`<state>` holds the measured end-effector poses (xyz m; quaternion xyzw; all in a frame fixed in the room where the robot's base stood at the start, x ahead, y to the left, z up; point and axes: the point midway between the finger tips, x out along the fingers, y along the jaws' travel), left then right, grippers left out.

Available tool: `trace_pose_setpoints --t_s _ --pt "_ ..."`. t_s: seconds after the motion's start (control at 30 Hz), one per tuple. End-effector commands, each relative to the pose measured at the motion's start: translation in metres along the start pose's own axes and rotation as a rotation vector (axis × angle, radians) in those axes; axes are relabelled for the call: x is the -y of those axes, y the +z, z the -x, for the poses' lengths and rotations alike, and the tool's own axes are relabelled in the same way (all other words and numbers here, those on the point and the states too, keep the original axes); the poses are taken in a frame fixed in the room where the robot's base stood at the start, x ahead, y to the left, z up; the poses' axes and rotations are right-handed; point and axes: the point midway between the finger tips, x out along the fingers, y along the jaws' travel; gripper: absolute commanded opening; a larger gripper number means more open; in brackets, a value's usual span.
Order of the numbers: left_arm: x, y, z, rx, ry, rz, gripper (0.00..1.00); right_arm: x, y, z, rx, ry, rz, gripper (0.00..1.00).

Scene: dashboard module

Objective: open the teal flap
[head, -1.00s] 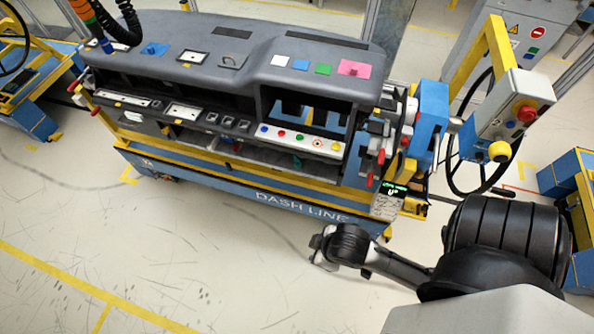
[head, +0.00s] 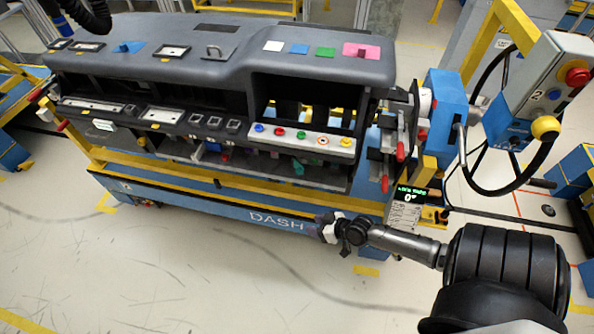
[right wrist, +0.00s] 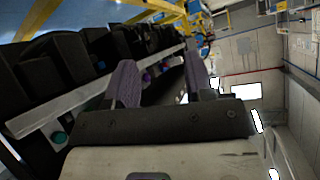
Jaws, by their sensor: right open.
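A small teal piece (head: 299,168) shows in the low opening of the dashboard module (head: 215,75), below the white button strip (head: 305,139). It is partly hidden, and I cannot tell whether it is the flap or how far it stands open. My right gripper (head: 322,229) is in front of the cart's lower blue side, below the teal piece and apart from it. In the right wrist view the two purple-grey fingers of this gripper (right wrist: 160,82) are spread with nothing between them. My left gripper is not in view.
Several coloured squares, including a pink one (head: 361,50), sit on the module's top. A yellow rail (head: 230,181) runs along the cart's front. Red-handled clamps (head: 400,150) and a control box (head: 545,90) stand at right. The floor in front is clear.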

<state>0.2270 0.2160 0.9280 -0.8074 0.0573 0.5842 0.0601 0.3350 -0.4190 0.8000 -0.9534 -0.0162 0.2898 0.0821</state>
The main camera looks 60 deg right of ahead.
Motion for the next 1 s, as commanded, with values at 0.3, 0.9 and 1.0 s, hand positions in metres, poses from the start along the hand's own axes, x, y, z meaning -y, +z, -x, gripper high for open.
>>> trace_pose_setpoints --t_s 0.3,0.9,1.0 --pt "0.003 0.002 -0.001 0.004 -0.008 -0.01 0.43 -0.051 -0.055 0.022 -0.468 0.244 -0.04 0.48" --pt "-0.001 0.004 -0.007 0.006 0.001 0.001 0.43 -0.077 -0.103 0.004 -0.617 0.367 0.07 0.48" --pt "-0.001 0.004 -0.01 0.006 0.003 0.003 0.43 -0.084 -0.113 -0.011 -0.615 0.366 0.07 0.48"
